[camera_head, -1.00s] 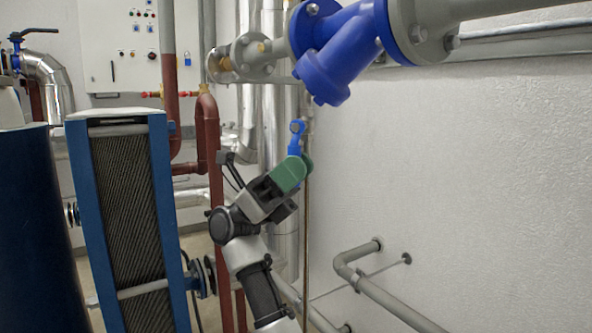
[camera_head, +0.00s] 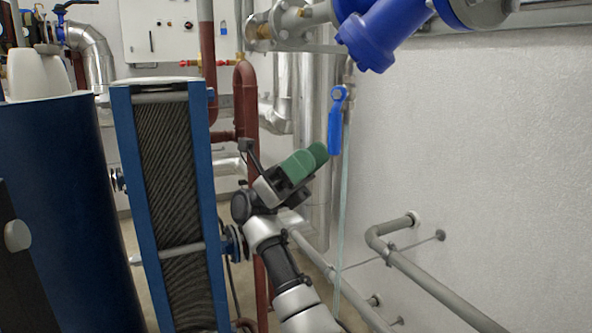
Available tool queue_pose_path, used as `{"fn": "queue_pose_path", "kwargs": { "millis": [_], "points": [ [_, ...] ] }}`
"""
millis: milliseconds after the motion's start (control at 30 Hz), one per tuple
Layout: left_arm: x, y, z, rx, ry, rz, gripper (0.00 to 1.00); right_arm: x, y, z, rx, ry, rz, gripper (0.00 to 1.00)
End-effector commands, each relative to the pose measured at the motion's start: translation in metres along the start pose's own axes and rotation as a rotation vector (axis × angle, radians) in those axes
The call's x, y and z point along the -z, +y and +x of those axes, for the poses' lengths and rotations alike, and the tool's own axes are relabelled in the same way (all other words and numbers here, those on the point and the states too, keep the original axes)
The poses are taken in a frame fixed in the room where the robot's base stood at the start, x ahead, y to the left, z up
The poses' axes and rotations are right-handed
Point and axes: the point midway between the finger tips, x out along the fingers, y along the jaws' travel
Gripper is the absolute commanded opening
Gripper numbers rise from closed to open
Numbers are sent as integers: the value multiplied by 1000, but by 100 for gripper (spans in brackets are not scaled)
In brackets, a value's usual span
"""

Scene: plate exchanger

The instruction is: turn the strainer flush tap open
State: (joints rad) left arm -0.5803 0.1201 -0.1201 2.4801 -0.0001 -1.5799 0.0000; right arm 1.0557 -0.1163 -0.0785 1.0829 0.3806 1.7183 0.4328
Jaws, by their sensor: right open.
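The strainer flush tap has a blue lever (camera_head: 335,130) that hangs down from its pivot below the blue strainer (camera_head: 382,32). My right gripper (camera_head: 308,160), with green fingertips, is open and empty. A thin pale, bluish streak (camera_head: 343,215) runs straight down from the tap and looks like flowing water. My left gripper is not in view.
A plate exchanger (camera_head: 172,180) with a blue frame stands left of my right arm. Reddish-brown pipes (camera_head: 247,110) rise behind it. Grey pipes (camera_head: 435,285) run low along the white wall at right. A dark blue tank (camera_head: 60,210) is at far left.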

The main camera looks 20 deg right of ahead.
Motion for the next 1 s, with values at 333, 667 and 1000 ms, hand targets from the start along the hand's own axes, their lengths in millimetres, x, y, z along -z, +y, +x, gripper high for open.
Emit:
{"fn": "queue_pose_path", "kwargs": {
  "millis": [333, 667, 1000],
  "points": [
    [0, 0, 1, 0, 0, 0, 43, -1, 0, -45, 0, 1, 1, 43],
    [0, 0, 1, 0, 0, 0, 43, 0, 0, -49, 1, 2, 1, 43],
    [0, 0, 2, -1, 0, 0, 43, 0, 0, -49, 0, 2, 1, 43]
  ]
}}
